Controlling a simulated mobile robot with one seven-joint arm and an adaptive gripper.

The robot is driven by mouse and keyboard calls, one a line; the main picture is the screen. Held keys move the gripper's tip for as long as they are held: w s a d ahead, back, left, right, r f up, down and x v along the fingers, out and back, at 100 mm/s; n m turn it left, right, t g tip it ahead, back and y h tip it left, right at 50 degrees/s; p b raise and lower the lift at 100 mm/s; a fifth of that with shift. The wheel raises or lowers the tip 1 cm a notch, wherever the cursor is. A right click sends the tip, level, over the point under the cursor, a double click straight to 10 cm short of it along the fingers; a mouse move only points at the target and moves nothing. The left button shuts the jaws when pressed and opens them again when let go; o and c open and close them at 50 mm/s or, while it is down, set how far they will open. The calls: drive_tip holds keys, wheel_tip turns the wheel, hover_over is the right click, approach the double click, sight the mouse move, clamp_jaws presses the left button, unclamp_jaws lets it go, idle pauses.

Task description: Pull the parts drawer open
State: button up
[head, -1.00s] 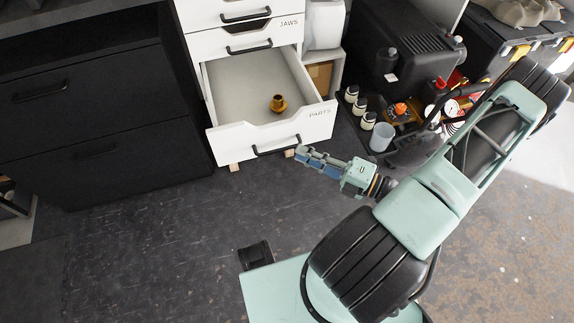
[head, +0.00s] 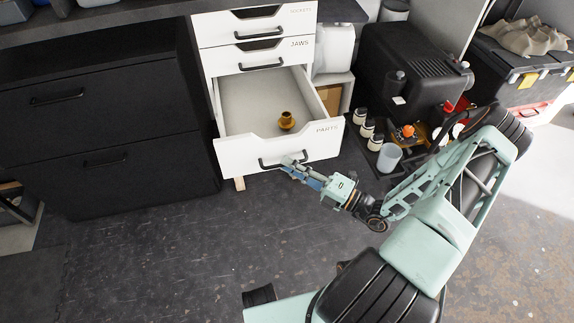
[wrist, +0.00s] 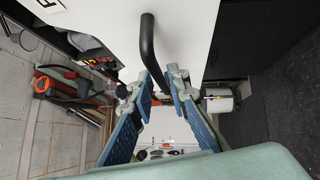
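The white parts drawer (head: 240,152), labelled PARTS, stands pulled out from the lower part of the white cabinet. Its inside shows in the head view, with a small brass-coloured part (head: 286,122) on its floor. A black bar handle (head: 268,166) is on its front; it also shows in the wrist view (wrist: 147,48). My gripper (head: 287,164) is at the right half of this handle. In the wrist view its two blue-grey fingers (wrist: 165,78) are apart.
The closed JAWS drawer (head: 216,60) is above the open drawer. A black cabinet (head: 100,130) stands to the left. Bottles, a clear cup (head: 389,157) and a black machine (head: 410,65) stand to the right. The dark floor (head: 150,260) in front is clear.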

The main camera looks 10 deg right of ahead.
drive_tip(key=shift+w+a, duration=0.45)
drive_tip(key=shift+a, duration=0.05)
drive_tip(key=shift+r, duration=0.1)
clamp_jaws()
